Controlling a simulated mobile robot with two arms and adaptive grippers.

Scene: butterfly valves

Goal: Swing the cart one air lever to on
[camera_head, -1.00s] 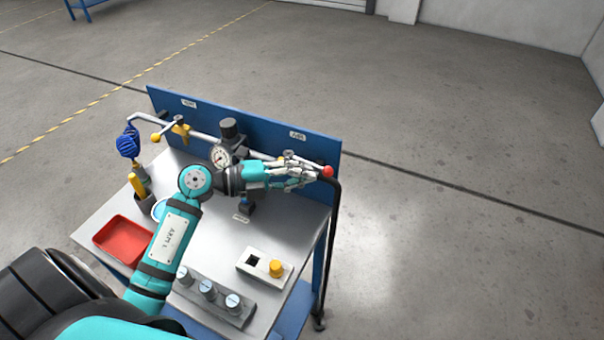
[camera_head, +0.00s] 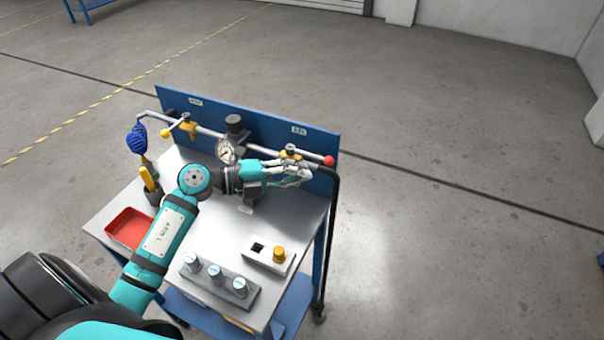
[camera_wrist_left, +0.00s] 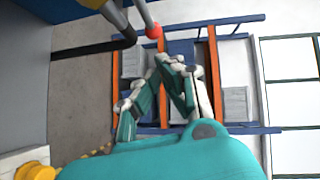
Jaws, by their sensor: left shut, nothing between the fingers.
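The right-hand valve on the cart has a yellow body (camera_head: 290,154) and a lever with a red ball end (camera_head: 328,160). The lever points right and lies roughly along the pipe. My left gripper (camera_head: 308,171) is shut and empty, just on the near side of this lever; contact cannot be told. In the left wrist view the red ball (camera_wrist_left: 153,31) is above the closed fingertips (camera_wrist_left: 165,60), apart from them in the picture. The left-hand valve (camera_head: 188,127) has a lever with a yellow ball (camera_head: 166,133) pointing left and toward me. My right gripper is out of view.
The blue back panel (camera_head: 260,125) carries the pipe, a gauge (camera_head: 226,151) and small labels too blurred to read. On the cart top are a red tray (camera_head: 129,229), a knob block (camera_head: 218,281) and a white box with a yellow button (camera_head: 279,253).

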